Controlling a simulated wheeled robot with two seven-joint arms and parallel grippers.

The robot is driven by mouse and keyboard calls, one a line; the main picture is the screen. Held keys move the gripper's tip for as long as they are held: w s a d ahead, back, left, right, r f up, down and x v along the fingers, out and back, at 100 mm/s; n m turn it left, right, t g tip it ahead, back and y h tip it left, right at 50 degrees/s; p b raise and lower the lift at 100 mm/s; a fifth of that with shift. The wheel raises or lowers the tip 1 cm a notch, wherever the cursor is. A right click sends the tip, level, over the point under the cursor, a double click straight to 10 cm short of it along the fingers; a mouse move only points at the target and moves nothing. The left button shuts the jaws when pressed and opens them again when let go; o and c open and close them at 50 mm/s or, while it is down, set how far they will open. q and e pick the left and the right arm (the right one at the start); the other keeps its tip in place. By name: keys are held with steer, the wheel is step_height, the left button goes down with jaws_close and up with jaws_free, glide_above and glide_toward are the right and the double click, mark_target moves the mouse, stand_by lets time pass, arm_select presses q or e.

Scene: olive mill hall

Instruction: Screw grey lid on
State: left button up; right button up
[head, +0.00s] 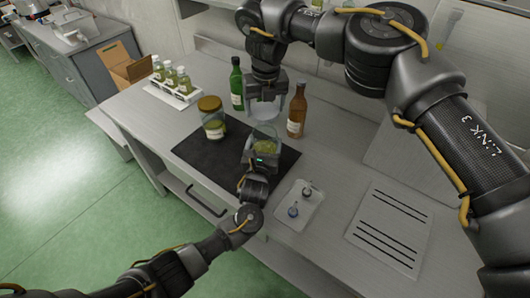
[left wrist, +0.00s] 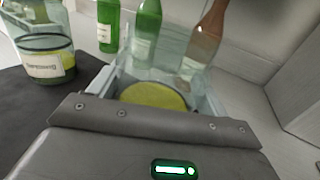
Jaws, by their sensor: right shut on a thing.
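A clear glass jar with yellow-green contents (head: 264,141) stands at the right part of the dark mat. It also shows in the left wrist view (left wrist: 153,95), with no lid visible on it. My left gripper (head: 262,153) is low at the near side of the jar, with a finger on either side of the glass. I cannot tell whether the fingers press on it. My right gripper (head: 266,100) points down above the jar, shut on a light grey lid (head: 265,110). The gap between lid and jar is hard to judge.
A jar with a gold lid (head: 212,118) stands left on the dark mat (head: 197,150). A green bottle (head: 237,84) and a brown bottle (head: 297,112) stand behind. A small white tray (head: 300,207) lies right of my left wrist. Small bottles (head: 171,78) stand at the left.

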mark_target(264, 126)
arm_select(q)
steer(key=c, duration=0.7)
arm_select(e)
steer(key=shift+f, duration=2.5)
arm_select(q)
steer(key=shift+s+f, duration=0.1)
arm_select(e)
steer(key=shift+f, duration=0.85)
steer(key=shift+f, duration=0.55)
arm_select(q)
steer(key=c, duration=0.5)
arm_select(e)
steer(key=m, duration=0.4)
steer(key=shift+a+m+h, duration=0.15)
steer(key=shift+m+h, duration=0.15)
steer(key=m, duration=0.5)
steer(key=shift+m+h, duration=0.3)
